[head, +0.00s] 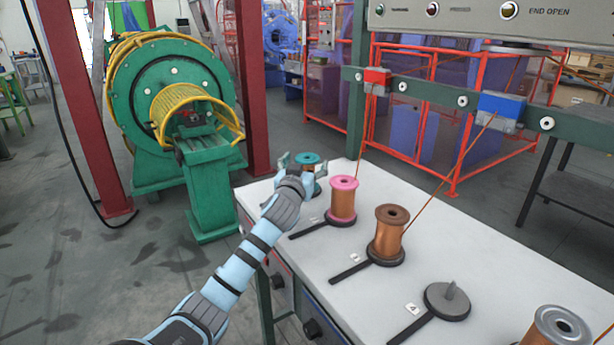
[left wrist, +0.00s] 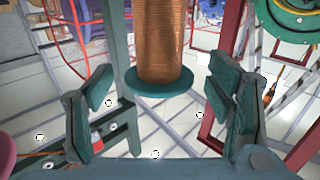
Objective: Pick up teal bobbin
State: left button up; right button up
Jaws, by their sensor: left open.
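The teal bobbin (head: 307,158) stands at the far left end of the white table, its teal top flange showing and its lower part mostly hidden by my gripper. My left gripper (head: 302,167) is at it, with fingers apart on either side. In the left wrist view, the bobbin's copper winding and teal flange (left wrist: 160,86) appear between and beyond the open fingers (left wrist: 160,105). A gap shows on both sides, so the fingers look clear of it. My right gripper is not in view.
A pink-topped bobbin (head: 342,198) stands close to the right of my gripper. A copper bobbin (head: 389,235), an empty spindle base (head: 447,301) and a grey-topped bobbin (head: 557,328) follow along the table (head: 330,252). A green rail (head: 480,105) with guides spans above; a green machine (head: 165,85) stands left.

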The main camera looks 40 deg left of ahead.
pick_arm(q)
jog(key=x, duration=0.2)
jog(key=shift+w+f, duration=0.15)
jog(key=shift+w, duration=0.2)
jog(key=shift+s, duration=0.1)
jog(key=shift+c, duration=1.3)
jog(key=c, duration=0.9)
